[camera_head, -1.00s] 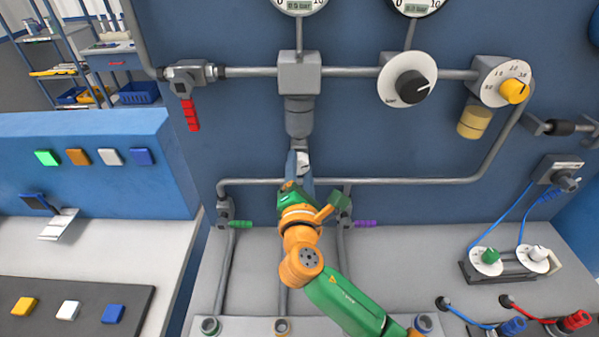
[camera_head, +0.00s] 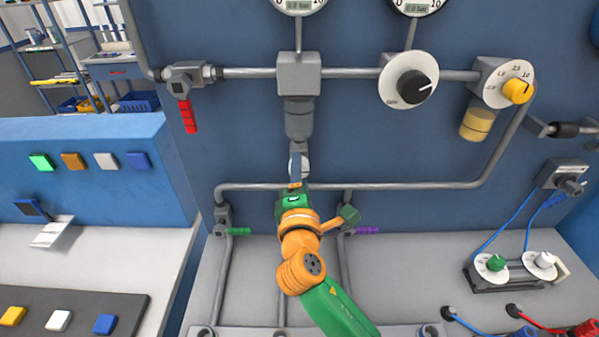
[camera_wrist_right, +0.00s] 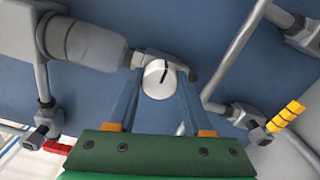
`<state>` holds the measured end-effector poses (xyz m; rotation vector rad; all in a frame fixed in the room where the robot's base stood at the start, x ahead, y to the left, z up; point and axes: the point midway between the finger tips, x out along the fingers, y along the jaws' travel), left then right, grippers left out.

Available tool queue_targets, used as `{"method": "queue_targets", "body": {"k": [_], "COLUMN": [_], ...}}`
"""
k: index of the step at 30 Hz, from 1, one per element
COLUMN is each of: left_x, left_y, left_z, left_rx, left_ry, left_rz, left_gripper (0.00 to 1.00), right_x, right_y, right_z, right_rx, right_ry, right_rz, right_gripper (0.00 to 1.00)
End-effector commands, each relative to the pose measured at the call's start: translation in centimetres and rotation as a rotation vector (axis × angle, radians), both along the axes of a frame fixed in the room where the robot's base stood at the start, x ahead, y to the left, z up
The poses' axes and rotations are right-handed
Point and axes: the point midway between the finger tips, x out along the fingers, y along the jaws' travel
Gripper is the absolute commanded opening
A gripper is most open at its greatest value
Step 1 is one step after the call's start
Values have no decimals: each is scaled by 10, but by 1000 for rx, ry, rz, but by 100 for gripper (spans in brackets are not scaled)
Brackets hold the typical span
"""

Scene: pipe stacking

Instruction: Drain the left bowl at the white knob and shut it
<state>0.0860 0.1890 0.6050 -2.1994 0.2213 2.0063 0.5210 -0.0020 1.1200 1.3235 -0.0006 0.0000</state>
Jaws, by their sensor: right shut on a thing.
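The left bowl (camera_head: 299,118) is a grey cylinder hanging under a square grey block on the pipe. The white knob (camera_wrist_right: 157,80) with a black mark sits at the bowl's lower end. In the head view the knob (camera_head: 293,165) is partly hidden by my gripper. My right gripper (camera_head: 299,167) reaches up from below and is shut on the white knob. In the right wrist view its two blue fingers (camera_wrist_right: 156,88) lie on either side of the knob. My left gripper is not in view.
A yellowish second bowl (camera_head: 476,124) hangs at the right under a dial with a yellow knob (camera_head: 517,91). A horizontal pipe (camera_head: 400,186) runs just behind my wrist. A red handle (camera_head: 188,116) hangs upper left.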

Motion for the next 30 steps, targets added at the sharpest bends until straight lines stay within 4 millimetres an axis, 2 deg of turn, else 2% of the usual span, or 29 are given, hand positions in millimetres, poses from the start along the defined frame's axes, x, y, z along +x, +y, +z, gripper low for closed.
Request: {"method": "queue_targets", "body": {"k": [7, 8, 11, 20, 23, 27, 30], "left_x": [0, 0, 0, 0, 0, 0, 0], "left_y": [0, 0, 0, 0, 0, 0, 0], "left_z": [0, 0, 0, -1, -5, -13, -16], "left_rx": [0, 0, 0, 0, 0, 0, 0], "left_ry": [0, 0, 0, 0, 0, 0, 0], "left_rz": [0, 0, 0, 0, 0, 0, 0], "left_gripper": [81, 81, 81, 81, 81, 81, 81], "right_x": [0, 0, 0, -2, -16, -47, -63], "right_y": [0, 0, 0, 0, 1, 0, 0], "right_z": [0, 0, 0, -1, -3, -4, -3], "right_rx": [3, 3, 2, 1, 3, 5, 3], "right_ry": [1, 1, 1, 1, 1, 1, 0], "right_rz": [1, 1, 1, 1, 3, 2, 2], "right_gripper": [0, 53, 80, 81, 81, 81, 81]}}
